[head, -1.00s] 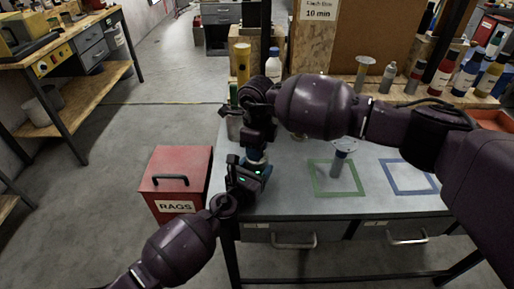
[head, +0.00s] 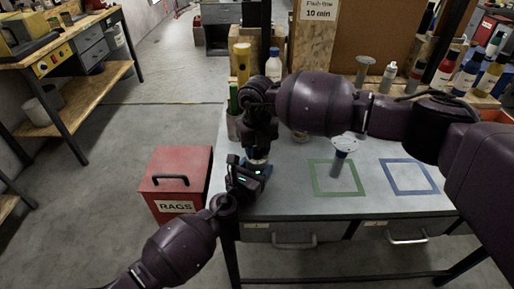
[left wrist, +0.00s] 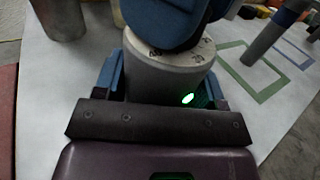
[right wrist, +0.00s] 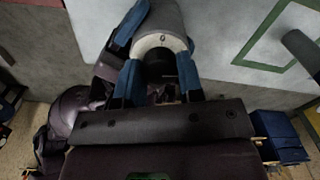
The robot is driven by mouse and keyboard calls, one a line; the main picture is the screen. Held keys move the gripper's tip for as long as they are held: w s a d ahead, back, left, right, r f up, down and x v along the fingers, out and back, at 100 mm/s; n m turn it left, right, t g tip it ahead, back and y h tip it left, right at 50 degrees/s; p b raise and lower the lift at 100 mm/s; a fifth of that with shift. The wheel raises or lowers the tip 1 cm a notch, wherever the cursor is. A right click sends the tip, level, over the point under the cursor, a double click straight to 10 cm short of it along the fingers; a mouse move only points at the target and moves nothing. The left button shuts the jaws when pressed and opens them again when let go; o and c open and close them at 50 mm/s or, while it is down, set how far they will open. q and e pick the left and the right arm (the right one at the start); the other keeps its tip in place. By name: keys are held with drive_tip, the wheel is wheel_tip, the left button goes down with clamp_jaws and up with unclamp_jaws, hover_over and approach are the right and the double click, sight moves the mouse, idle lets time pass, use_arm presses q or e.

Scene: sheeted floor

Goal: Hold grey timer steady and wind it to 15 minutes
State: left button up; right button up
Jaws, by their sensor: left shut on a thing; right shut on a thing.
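The grey timer (left wrist: 165,78) is a short cylinder with a pale numbered dial, standing upright near the table's left front corner. My left gripper (left wrist: 160,88) is shut around its body, one blue finger on each side. It shows low beside the timer in the head view (head: 248,174). My right gripper (right wrist: 159,78) comes from above and is shut on the top of the timer. Its blue finger covers much of the dial in the left wrist view, so the setting cannot be read. The timer is mostly hidden behind my grippers in the head view.
On the grey table (head: 290,190), a funnel-topped cylinder (head: 342,158) stands at the green taped square (head: 340,192), right of the timer. A blue square (head: 408,177) lies farther right. Bottles stand behind. A red RAGS bin (head: 177,183) is left of the table.

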sight(257, 150)
drive_tip(key=shift+m, duration=0.5)
drive_tip(key=o, duration=0.9)
drive_tip(key=shift+o, duration=0.2)
drive_tip(key=shift+r, duration=0.1)
wheel_tip(257, 150, up, 12)
use_arm(q)
drive_tip(key=o, duration=1.1)
